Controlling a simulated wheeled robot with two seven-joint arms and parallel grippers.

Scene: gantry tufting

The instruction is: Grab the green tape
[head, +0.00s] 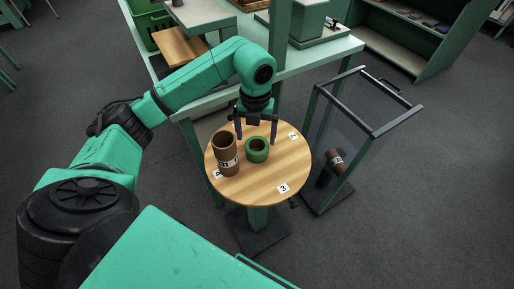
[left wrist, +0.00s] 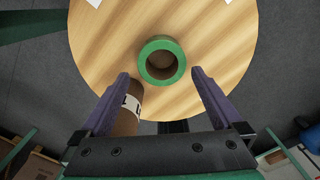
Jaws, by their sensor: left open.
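The green tape (head: 257,150) is a short ring lying flat on the round wooden table (head: 262,187). In the left wrist view the green tape (left wrist: 162,42) lies just beyond the fingertips, roughly centred between them. My left gripper (head: 255,136) is open and empty, pointing down above the table at the far side of the tape. Its two fingers (left wrist: 160,75) are spread apart in the left wrist view. My right gripper is not in view.
A brown cylinder (head: 227,155) with a white label stands upright left of the tape, close to one finger in the left wrist view (left wrist: 127,122). Numbered cards lie on the table. A dark-framed stand (head: 363,125) is at right; a green workbench (head: 330,50) stands behind.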

